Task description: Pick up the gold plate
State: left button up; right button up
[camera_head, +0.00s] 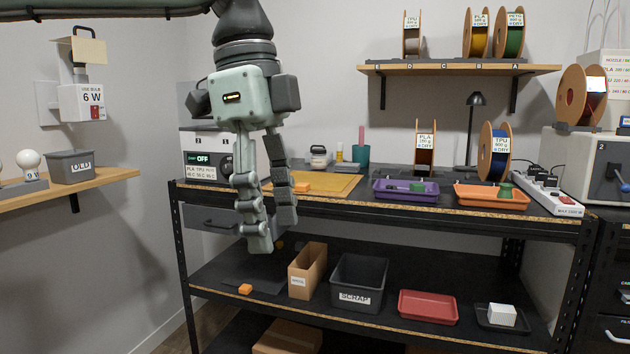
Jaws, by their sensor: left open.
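The gold plate (338,184) is a flat yellow-gold sheet lying on the top of the black workbench (380,207), left of the purple tray. A small orange piece (302,187) sits at its left part. My left gripper (271,228) hangs down from the top left with its fingers pointing down. It is open and empty, and appears in front of the bench's left part. Its fingers hide part of the plate's left end. I cannot tell the exact gap between fingers and plate. My right gripper is not in view.
A purple tray (378,196) and an orange tray (462,200) stand right of the plate. A teal cup (361,155) and jar (319,158) stand behind it. A grey machine (196,172) is at the left. The lower shelf holds a SCRAP bin (352,296).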

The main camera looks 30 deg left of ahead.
aim_at(315, 179)
jog(key=i+j, duration=1.5)
jog(key=i, duration=0.1)
